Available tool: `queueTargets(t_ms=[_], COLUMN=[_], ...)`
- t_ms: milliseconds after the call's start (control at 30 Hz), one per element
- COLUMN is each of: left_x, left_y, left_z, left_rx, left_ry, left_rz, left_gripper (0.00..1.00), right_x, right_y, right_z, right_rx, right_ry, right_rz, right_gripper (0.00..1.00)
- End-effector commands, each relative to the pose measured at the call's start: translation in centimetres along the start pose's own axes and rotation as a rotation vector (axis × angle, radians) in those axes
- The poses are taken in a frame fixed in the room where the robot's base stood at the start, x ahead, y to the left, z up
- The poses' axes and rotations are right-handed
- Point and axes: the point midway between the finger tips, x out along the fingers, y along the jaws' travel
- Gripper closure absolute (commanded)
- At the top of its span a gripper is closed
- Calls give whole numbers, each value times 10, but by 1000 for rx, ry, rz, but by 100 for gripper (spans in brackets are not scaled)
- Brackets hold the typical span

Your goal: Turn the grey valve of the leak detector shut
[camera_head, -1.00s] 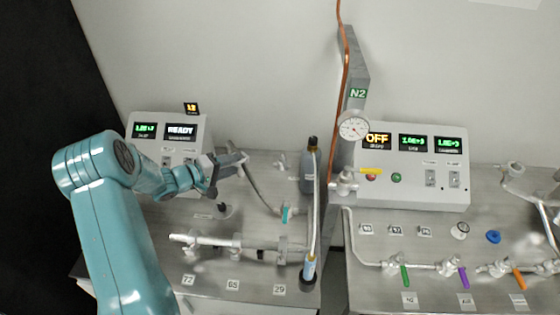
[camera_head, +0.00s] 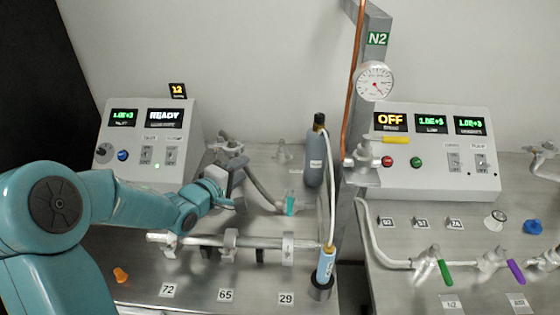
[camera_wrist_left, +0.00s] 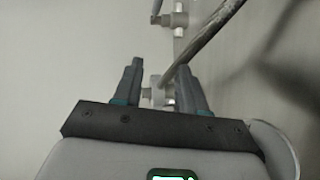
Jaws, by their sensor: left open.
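The leak detector (camera_head: 150,128) is the pale box at the left, with a lit READY display. A metal valve fitting (camera_head: 229,146) with a grey hose stands to the right of the box. I cannot tell for certain which of these is the grey valve. My left gripper (camera_head: 233,172) is close to that fitting, partly overlapping it. In the left wrist view, my left gripper (camera_wrist_left: 159,88) is open, and a small metal fitting (camera_wrist_left: 158,98) shows between its fingers. My right gripper is not in view.
A metal pipe (camera_head: 200,241) runs along the bench below my left gripper. A grey bottle (camera_head: 314,160) and a post (camera_head: 366,60) stand behind. An orange piece (camera_head: 121,275) lies front left.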

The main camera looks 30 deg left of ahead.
Motion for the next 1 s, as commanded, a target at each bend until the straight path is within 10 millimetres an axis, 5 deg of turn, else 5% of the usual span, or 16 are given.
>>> queueTargets(t_ms=[167, 467, 1000], left_x=[9, 29, 148], left_y=[1, 7, 15], left_z=[28, 41, 46], left_rx=[24, 29, 30], left_ry=[-47, -70, -66], left_rz=[51, 65, 65], left_gripper=[59, 59, 59], right_x=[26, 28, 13], right_y=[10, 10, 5], right_z=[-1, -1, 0], right_rx=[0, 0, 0], right_ry=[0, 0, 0], right_rz=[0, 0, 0], right_gripper=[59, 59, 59])
